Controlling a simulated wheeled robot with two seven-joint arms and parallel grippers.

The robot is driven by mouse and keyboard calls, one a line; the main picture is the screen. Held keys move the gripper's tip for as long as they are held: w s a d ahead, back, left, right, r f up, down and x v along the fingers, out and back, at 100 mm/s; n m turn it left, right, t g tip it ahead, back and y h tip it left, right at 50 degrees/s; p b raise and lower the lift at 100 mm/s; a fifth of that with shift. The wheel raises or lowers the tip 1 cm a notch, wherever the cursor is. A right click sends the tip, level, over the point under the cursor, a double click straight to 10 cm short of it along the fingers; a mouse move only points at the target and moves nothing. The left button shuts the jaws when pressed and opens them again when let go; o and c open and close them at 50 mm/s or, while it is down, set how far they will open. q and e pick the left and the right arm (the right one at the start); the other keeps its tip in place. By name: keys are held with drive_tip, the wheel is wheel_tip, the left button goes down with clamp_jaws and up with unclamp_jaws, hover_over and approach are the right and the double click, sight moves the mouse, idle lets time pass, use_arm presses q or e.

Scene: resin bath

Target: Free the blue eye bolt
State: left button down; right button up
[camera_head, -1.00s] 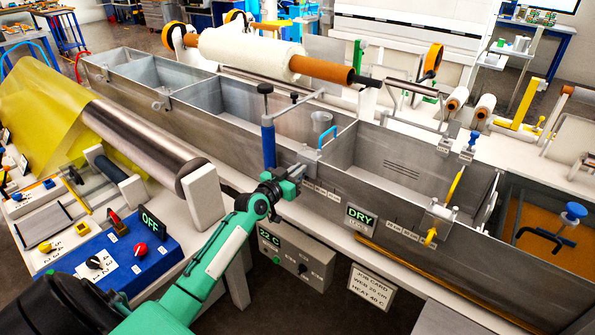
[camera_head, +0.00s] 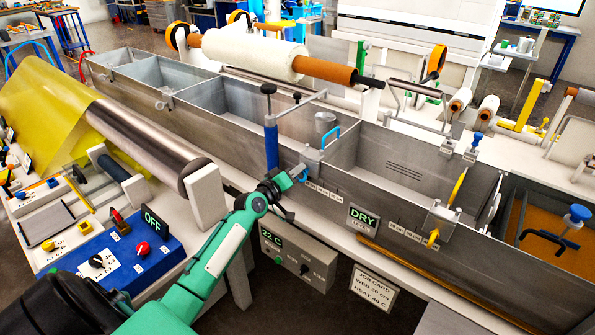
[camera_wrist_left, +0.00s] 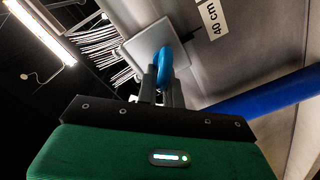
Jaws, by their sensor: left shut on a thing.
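My right gripper is not in view.
A blue post (camera_head: 271,146) with a black knob stands just left of my gripper. The grey bath (camera_head: 400,215) runs along behind. A control box (camera_head: 292,262) reading 22 C hangs below; a DRY sign (camera_head: 362,218) is to the right.

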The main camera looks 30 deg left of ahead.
use_arm(q)
drive_tip(key=shift+a+f+n, duration=0.1)
drive_tip(key=shift+a+n, duration=0.05)
drive_tip(key=shift+n, duration=1.05)
drive_tip(key=c, duration=1.5)
unclamp_jaws()
drive_tip(key=shift+c, duration=0.2)
drive_tip(key=shift+f, duration=0.1)
drive_tip(key=s+a+b, duration=0.1)
drive_tip(key=s+b, duration=0.1)
drive_tip(key=s, duration=1.1)
drive_tip(key=shift+s, duration=0.4)
